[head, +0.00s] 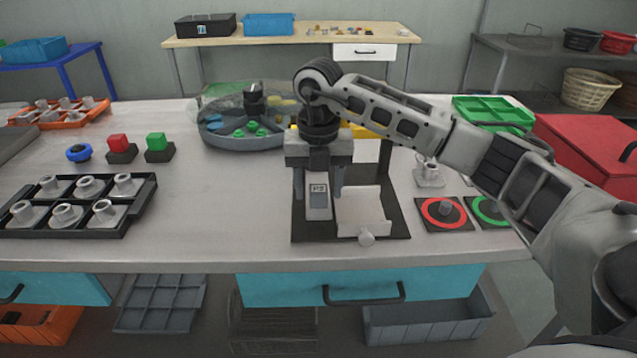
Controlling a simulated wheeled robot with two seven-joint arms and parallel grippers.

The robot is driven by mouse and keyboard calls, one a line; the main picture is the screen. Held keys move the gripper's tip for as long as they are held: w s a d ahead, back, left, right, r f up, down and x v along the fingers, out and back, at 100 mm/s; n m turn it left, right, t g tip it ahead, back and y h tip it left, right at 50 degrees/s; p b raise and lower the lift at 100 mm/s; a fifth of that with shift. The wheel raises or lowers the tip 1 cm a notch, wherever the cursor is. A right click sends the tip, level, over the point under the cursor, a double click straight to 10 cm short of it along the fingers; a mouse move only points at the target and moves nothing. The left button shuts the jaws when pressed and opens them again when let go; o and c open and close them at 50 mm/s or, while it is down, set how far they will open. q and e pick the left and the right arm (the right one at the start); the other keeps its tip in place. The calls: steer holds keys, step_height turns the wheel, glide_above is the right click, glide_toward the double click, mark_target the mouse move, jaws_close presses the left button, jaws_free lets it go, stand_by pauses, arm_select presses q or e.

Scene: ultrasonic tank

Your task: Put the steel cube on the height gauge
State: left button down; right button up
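My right gripper (318,190) points straight down over the left part of the height gauge's black base (400,232), with its two fingers apart. A grey block with a dark panel (319,198) shows between the fingers. I cannot tell whether it is part of the gauge or a separate piece, or whether the fingers touch it. To its right the base carries a pale plate (360,207) with a round knob in front and a dark upright behind. I cannot make out the steel cube clearly; the gripper hides part of the gauge. My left gripper is not in view.
A black tray of metal parts (148,205) lies left. Red (118,142) and green (156,142) buttons stand behind it. A round grey divided tray (225,138) is behind the gripper. Red-ringed (428,222) and green-ringed pads lie right. The table between left tray and gauge is clear.

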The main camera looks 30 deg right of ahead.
mark_target(318, 188)
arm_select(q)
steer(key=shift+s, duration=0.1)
arm_select(e)
steer(key=shift+r+p, duration=0.3)
steer(key=shift+r, duration=0.1)
step_height(318, 188, up, 6)
steer(key=shift+w+r, duration=0.1)
arm_select(q)
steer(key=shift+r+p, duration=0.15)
steer(key=shift+p, duration=0.15)
arm_select(e)
step_height(318, 188, up, 6)
steer(key=shift+r, duration=0.1)
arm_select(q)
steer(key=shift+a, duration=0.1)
